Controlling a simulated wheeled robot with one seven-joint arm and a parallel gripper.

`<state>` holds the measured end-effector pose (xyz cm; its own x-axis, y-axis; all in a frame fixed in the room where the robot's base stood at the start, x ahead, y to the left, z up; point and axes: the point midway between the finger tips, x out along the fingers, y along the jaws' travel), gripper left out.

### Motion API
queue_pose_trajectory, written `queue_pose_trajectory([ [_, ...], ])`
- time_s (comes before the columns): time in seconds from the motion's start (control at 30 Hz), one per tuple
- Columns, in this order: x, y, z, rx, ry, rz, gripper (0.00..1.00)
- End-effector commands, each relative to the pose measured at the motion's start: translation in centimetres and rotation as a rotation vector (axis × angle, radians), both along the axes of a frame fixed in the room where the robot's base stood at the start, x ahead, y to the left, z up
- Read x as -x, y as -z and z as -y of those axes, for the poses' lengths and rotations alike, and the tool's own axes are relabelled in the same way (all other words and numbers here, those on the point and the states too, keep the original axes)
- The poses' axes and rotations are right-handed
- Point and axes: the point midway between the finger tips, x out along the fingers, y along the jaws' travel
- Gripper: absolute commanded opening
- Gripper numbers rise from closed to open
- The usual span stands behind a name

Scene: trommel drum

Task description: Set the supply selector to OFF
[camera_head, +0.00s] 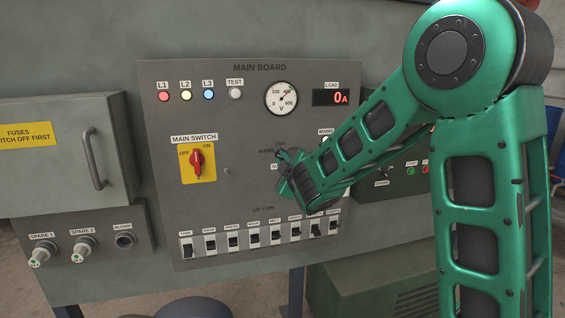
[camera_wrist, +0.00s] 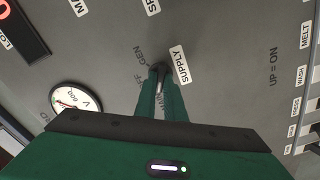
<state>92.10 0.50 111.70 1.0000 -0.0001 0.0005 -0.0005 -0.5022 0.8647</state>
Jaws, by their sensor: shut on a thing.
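The supply selector (camera_wrist: 160,68) is a small dark knob on the grey main board, beside the white SUPPLY label (camera_wrist: 181,65) in the wrist view. My gripper (camera_wrist: 162,82) is shut on the knob, with its green fingers on either side. Lettering that reads like GEN shows beside the knob, and other lettering is partly covered by the fingers. Which position the knob points to cannot be told. In the head view my gripper (camera_head: 281,160) is at the board right of the main switch, and my gripper and forearm hide most of the selector.
The red main switch (camera_head: 197,161) on its yellow plate is to the left. A row of breakers (camera_head: 232,240) runs along the board's bottom edge. The voltmeter (camera_head: 281,98) and the load display (camera_head: 337,97), showing 0 A, are above. A fuse box (camera_head: 60,155) juts out at far left.

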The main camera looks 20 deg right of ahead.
Motion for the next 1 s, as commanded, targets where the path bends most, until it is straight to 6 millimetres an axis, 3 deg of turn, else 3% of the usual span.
queue_pose_trajectory([
  [0.37,0.06,0.13,-0.09,-0.137,-0.003,-0.004,0.0],
  [1.0,0.09,0.05,0.12,-0.715,-0.001,-0.007,0.0],
])
